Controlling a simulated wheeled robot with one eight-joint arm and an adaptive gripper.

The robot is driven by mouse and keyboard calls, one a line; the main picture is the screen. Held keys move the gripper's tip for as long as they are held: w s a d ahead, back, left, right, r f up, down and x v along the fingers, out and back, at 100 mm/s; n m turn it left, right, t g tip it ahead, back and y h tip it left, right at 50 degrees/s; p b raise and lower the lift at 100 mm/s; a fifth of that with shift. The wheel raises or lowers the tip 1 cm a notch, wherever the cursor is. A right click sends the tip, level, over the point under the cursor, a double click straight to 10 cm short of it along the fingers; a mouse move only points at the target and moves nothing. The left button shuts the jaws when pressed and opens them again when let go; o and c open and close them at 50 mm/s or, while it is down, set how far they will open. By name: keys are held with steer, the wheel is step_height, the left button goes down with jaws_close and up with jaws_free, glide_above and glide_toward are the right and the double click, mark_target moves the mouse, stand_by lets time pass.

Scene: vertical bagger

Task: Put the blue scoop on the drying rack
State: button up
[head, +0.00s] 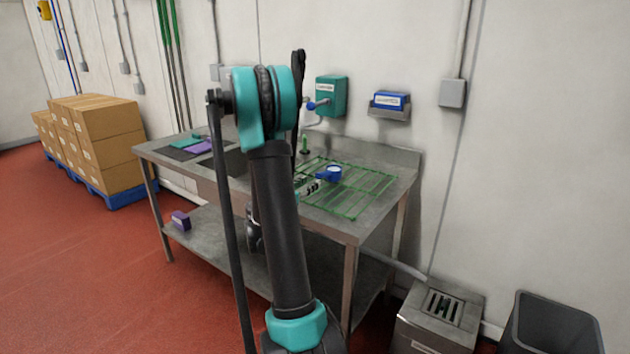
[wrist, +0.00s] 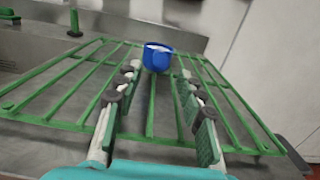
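The blue scoop (head: 329,174) sits on the green wire drying rack (head: 345,209) on the steel table. In the wrist view the scoop (wrist: 157,57) shows as a blue cup on the far part of the rack (wrist: 66,102), just beyond my fingertips. My gripper (wrist: 159,78) is open, with its two fingers apart and only rack wires visible between them. In the head view my gripper (head: 310,188) is low over the rack beside the scoop, and my arm partly hides the table. I cannot tell whether a fingertip touches the scoop.
The steel table (head: 384,212) has a sink left of the rack and purple and teal cloths (head: 198,147) at its far left. A teal wall box (head: 331,96) and a blue box (head: 389,101) hang behind. A grey bin (head: 550,325) stands at right.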

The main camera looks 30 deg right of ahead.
steer(key=shift+s+a, duration=0.2)
steer(key=shift+a, duration=0.25)
steer(key=shift+s+a+f+m, duration=0.1)
steer(key=shift+s+a+m, duration=0.15)
steer(key=shift+s+m, duration=0.05)
steer(key=s+a+f+m+g+y, duration=0.1)
steer(key=s+a+f+m+y, duration=0.3)
steer(key=s+a+m, duration=0.3)
steer(key=s+a+f+m+y, duration=0.5)
steer(key=s+a+m+y, duration=0.2)
steer(key=a, duration=0.7)
steer(key=s+a+f+m+g+y, duration=0.1)
steer(key=s+a+f+m+y, duration=0.3)
steer(key=s+a+m, duration=0.3)
steer(key=s+a+y, duration=0.1)
steer(key=s+a, duration=0.1)
steer(key=a, duration=0.2)
steer(key=shift+s+f+m+g+y, duration=0.15)
steer(key=shift+s+m+g+y, duration=0.15)
steer(key=shift+m, duration=0.1)
steer(key=shift+w, duration=0.1)
